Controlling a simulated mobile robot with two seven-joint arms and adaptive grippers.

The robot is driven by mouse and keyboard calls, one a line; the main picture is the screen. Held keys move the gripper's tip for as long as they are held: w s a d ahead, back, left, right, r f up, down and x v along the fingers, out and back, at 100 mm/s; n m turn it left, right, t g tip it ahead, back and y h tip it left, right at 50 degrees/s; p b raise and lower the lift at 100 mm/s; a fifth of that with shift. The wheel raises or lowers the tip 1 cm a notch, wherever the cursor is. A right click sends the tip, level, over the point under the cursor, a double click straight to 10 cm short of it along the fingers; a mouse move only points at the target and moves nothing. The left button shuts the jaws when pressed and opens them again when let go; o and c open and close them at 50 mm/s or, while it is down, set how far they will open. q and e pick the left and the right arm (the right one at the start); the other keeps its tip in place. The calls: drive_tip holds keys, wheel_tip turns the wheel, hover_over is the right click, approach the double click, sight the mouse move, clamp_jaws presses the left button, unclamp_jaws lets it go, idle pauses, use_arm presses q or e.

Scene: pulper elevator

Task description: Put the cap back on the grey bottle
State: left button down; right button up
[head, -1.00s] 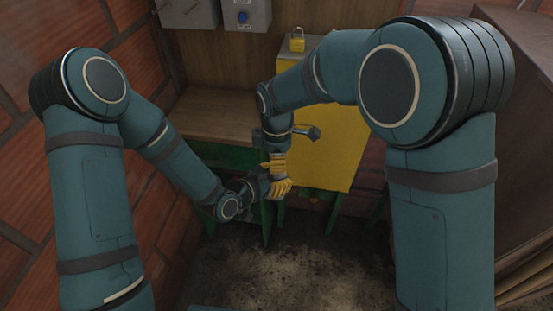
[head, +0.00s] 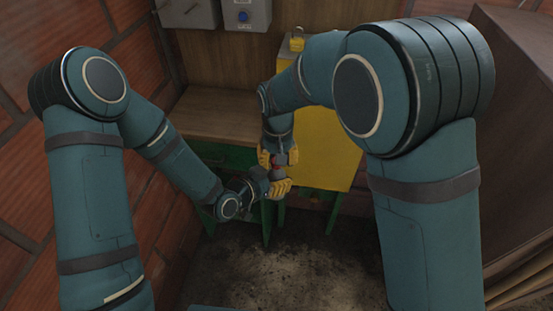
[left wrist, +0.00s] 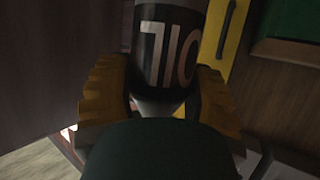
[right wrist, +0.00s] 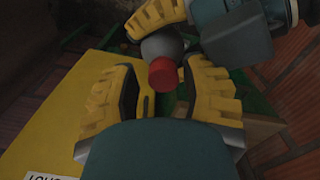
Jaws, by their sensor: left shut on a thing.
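The grey bottle (left wrist: 168,55) has a dark label with pale "OIL" lettering. My left gripper (left wrist: 165,100) is shut on it; that gripper also shows low in the head view (head: 280,188). The red cap (right wrist: 163,72) sits at the bottle's neck end in the right wrist view, and a bit of red shows in the head view (head: 277,168). I cannot tell how tightly it is seated. My right gripper (right wrist: 161,85) is open just above, one finger on each side of the cap, with gaps visible. The bottle is mostly hidden in the head view.
A wooden bench (head: 215,115) lies at the back left. Brick wall (head: 30,190) borders the left. The floor (head: 280,265) below is clear.

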use_arm(q)
drive_tip(key=shift+d, duration=0.1)
use_arm(e)
drive_tip(key=shift+s+a+r, duration=0.1)
drive_tip(key=shift+a, duration=0.1)
drive_tip(key=shift+r, duration=0.2)
wheel_tip(320, 180, up, 11)
drive_tip(key=shift+d+r, duration=0.15)
drive_tip(key=shift+r, duration=0.05)
idle(0.5)
